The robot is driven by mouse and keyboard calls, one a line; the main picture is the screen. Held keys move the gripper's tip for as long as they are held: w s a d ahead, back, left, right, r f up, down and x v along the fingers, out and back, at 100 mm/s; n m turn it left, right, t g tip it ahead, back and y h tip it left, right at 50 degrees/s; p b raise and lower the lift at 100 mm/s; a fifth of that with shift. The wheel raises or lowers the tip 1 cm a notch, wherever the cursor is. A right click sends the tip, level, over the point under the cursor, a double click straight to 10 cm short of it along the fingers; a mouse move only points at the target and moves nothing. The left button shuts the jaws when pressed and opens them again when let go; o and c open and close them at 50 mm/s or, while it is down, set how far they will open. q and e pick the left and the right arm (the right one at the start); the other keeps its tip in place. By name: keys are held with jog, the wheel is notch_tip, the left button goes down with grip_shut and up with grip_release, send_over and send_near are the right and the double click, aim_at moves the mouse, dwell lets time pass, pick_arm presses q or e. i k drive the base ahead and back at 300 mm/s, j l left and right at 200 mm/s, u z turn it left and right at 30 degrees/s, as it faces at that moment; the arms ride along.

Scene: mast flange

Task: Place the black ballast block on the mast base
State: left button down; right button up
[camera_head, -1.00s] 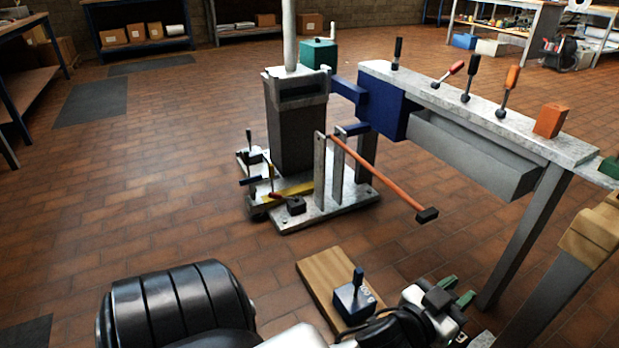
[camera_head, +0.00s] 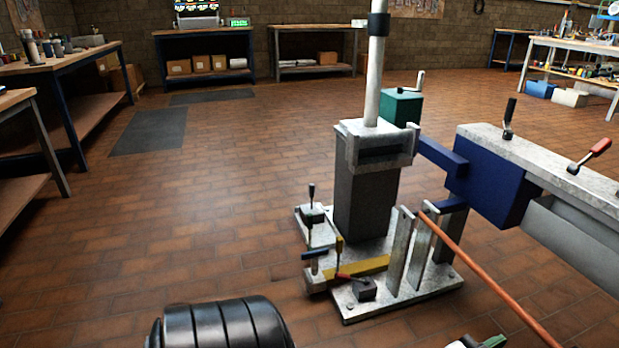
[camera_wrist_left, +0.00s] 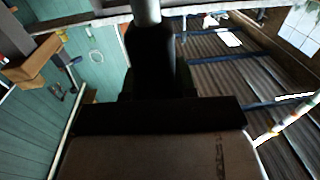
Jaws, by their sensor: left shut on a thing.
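The mast base (camera_head: 405,295) is a pale metal plate on the floor, right of centre in the head view. A dark grey square column (camera_head: 367,200) stands on it with a silver mast (camera_head: 373,75) rising from its top. A yellow bar, small levers and upright plates are on it. In the left wrist view a wide black block (camera_wrist_left: 110,118), apparently the ballast block, fills the lower middle, shut in my left gripper; the fingertips are too dark to make out. My right gripper is not identifiable.
A bench with a blue end (camera_head: 487,185) and levers stands close right of the mast base. An orange bar (camera_head: 490,275) slopes down to the right. A green box (camera_head: 400,106) is behind the column. Open tiled floor lies left of the base; workbenches line the walls.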

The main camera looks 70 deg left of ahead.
aim_at(322, 239)
jog(key=j, duration=0.7)
jog(key=i+j, duration=0.15)
jog(key=j, duration=1.3)
jog(key=i+j, duration=0.1)
jog(key=j, duration=0.6)
jog(key=i+j, duration=0.1)
jog(key=j, duration=0.6)
jog(key=j+u, duration=0.1)
jog(key=j, duration=0.6)
